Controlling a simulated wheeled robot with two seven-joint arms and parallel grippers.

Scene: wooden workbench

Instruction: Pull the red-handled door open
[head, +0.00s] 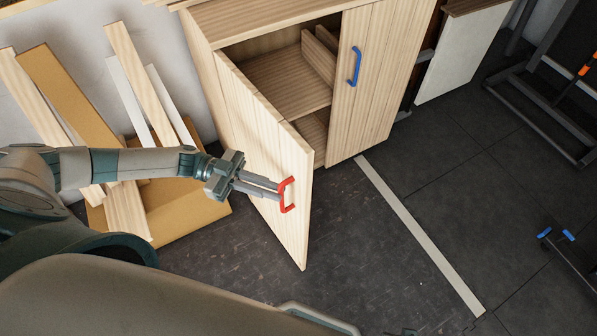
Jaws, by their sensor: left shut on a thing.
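The red handle (290,196) sits near the free edge of the left cabinet door (262,150). That door stands ajar, swung out toward me, and the cabinet inside (285,80) shows shelves and some upright boards. My left gripper (279,190) is shut on the red handle, its arm reaching in from the left in front of the door. My right gripper is not in view.
The right cabinet door (375,75) with a blue handle (354,66) is closed. Dark floor (370,260) with a pale stripe (420,235) is free in front. Dark metal frames stand at right.

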